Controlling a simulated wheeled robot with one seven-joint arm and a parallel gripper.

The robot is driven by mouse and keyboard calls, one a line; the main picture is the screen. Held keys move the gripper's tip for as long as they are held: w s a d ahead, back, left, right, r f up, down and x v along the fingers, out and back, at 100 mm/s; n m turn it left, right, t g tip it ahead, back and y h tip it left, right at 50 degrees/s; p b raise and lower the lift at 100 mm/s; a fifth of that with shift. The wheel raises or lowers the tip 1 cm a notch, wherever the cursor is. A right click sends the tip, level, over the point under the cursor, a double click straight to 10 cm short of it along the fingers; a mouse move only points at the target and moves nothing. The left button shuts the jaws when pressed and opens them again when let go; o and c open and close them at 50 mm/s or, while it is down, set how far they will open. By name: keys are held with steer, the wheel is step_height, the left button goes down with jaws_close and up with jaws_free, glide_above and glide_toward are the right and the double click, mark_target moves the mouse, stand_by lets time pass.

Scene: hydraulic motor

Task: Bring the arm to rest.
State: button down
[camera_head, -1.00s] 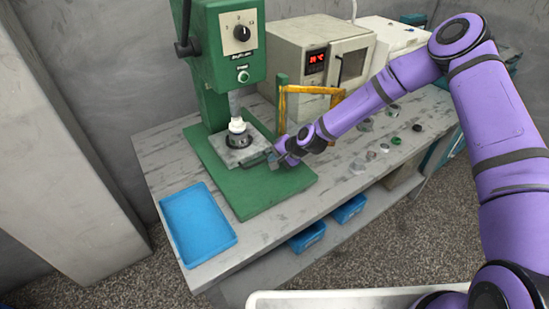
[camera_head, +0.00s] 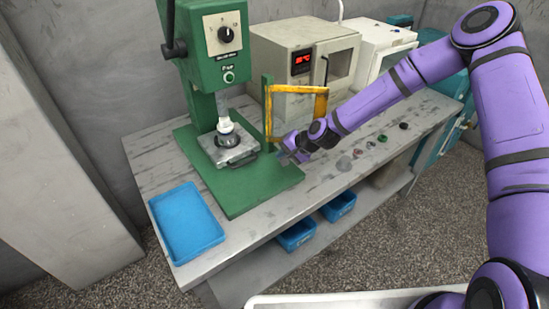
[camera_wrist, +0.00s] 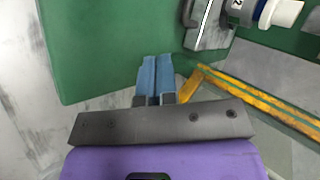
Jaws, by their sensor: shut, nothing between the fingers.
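My purple arm (camera_head: 430,62) reaches in from the right over the workbench. My gripper (camera_head: 291,150) is beside the right edge of the green press base (camera_head: 232,203), just in front of the yellow frame (camera_head: 322,104). In the wrist view, the blue fingertips of my gripper (camera_wrist: 156,72) are together and hold nothing. They lie over the edge of the green base (camera_wrist: 105,35). I cannot tell how high above it they are.
The green press (camera_head: 217,42) holds a metal plate with a white and dark part (camera_head: 227,136) on it. A blue tray (camera_head: 187,222) lies at the bench's left. A beige oven (camera_head: 285,50) stands behind. Several small parts (camera_head: 358,153) lie right of the gripper. Blue bins (camera_head: 297,236) sit below.

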steer(key=s+d+r+n+h, duration=0.2)
steer(key=s+d+r, duration=0.3)
steer(key=r, duration=0.4)
steer(key=s+d+r+n+h, duration=0.1)
steer(key=s+d+r+h, duration=0.25)
steer(key=d+r, duration=0.5)
steer(key=s+d+r+n+h, duration=0.2)
steer(key=s+d+r, duration=0.3)
steer(key=r, duration=0.5)
steer(key=s+d+r, duration=0.2)
steer(key=s+r, duration=0.2)
steer(key=s, duration=0.3)
steer(key=s+d+r+t, duration=0.1)
steer(key=s+d+r, duration=0.2)
steer(key=s+r, duration=0.2)
steer(key=s+d+r, duration=0.3)
steer(key=s+r, duration=0.2)
steer(key=s, duration=0.6)
steer(key=shift+s+h, duration=0.15)
steer(key=shift+h, duration=0.2)
